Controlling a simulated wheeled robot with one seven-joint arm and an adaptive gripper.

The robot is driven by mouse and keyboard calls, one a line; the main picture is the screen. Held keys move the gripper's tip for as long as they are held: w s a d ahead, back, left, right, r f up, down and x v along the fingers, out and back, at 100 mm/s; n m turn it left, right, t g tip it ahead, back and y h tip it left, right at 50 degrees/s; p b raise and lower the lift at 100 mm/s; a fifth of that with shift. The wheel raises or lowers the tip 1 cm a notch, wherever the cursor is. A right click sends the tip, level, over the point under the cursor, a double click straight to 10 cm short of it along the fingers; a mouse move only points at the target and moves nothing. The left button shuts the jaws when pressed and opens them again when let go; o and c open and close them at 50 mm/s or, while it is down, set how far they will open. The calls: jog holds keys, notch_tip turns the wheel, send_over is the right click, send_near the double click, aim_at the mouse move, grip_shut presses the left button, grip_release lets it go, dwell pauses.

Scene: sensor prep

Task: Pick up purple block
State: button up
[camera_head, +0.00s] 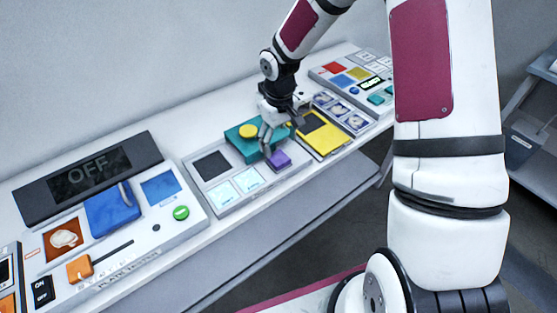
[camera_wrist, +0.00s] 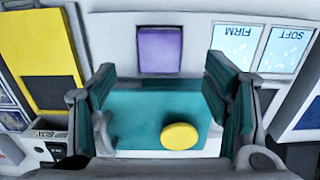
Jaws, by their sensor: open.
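The purple block (camera_head: 279,160) sits at the front edge of a grey panel in the head view, just in front of a teal block with a yellow disc (camera_head: 248,131). In the wrist view the purple block (camera_wrist: 160,49) lies beyond my fingertips, near the top middle. My gripper (camera_head: 277,137) is over the teal block and close to the purple block. Whether a finger touches the purple block cannot be told.
Two light blue tiles (camera_head: 248,179), marked FIRM and SOFT in the wrist view, lie left of the purple block. A yellow panel with a dark square (camera_head: 329,140) lies to its right. A control board with an OFF display (camera_head: 88,176) stands at the left.

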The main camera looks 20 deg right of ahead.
aim_at(279, 158)
jog(key=shift+w+f+p, duration=0.15)
jog(key=shift+f+p, duration=0.2)
jog(key=shift+f, duration=3.2)
jog(key=c, duration=1.2)
